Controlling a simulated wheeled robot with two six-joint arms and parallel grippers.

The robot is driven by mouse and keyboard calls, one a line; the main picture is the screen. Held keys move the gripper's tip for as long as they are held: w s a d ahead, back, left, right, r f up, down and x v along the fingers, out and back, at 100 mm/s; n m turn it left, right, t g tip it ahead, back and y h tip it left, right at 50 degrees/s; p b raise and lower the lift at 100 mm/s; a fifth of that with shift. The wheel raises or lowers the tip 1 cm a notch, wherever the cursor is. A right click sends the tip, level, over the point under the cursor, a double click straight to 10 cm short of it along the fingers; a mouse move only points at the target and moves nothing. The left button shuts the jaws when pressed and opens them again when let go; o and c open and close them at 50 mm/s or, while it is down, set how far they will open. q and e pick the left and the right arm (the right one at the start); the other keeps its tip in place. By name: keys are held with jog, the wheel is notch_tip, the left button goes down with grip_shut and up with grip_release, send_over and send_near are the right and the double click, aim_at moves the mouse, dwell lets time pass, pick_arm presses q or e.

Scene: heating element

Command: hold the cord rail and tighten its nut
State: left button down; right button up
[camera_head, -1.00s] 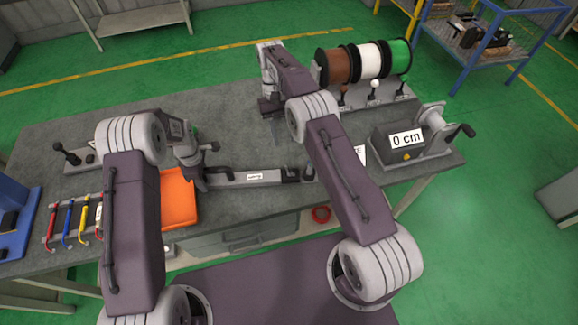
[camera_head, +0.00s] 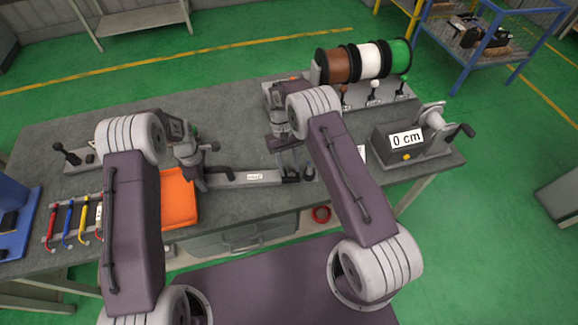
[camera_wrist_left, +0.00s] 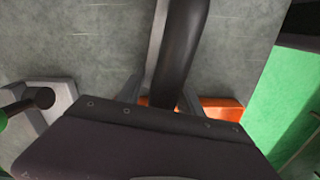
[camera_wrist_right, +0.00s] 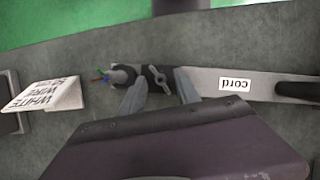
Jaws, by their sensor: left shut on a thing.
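The cord rail (camera_head: 255,177) is a grey bar with a "cord" label, lying on the workbench; it also shows in the right wrist view (camera_wrist_right: 258,84). My left gripper (camera_head: 202,184) is shut on the black handle at the rail's left end; the handle (camera_wrist_left: 182,45) runs between its fingers in the left wrist view. The wing nut (camera_wrist_right: 158,79) sits near the rail's other end, beside a black clamp holding a cord end (camera_wrist_right: 117,75) with coloured wires. My right gripper (camera_wrist_right: 160,88) is open, its fingertips on either side of the nut. Whether they touch it cannot be told.
An orange tray (camera_head: 178,202) lies beside the left gripper. Wire spools (camera_head: 368,62) stand at the back right, and a crank unit reading "0 cm" (camera_head: 405,138) at the right. A "white wire" sign (camera_wrist_right: 45,93) stands near the clamp. Coloured tools (camera_head: 70,222) rest at the left.

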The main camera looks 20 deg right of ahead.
jog(key=shift+f, duration=0.15)
grip_shut()
jog(key=shift+d+m+t+y, duration=0.15)
jog(key=shift+m+y, duration=0.4)
jog(key=shift+m, duration=0.8)
jog(key=shift+d+m+t+y, duration=0.15)
jog(key=shift+m+y, duration=0.4)
jog(key=shift+m, duration=0.8)
grip_release()
jog(key=shift+a, duration=0.1)
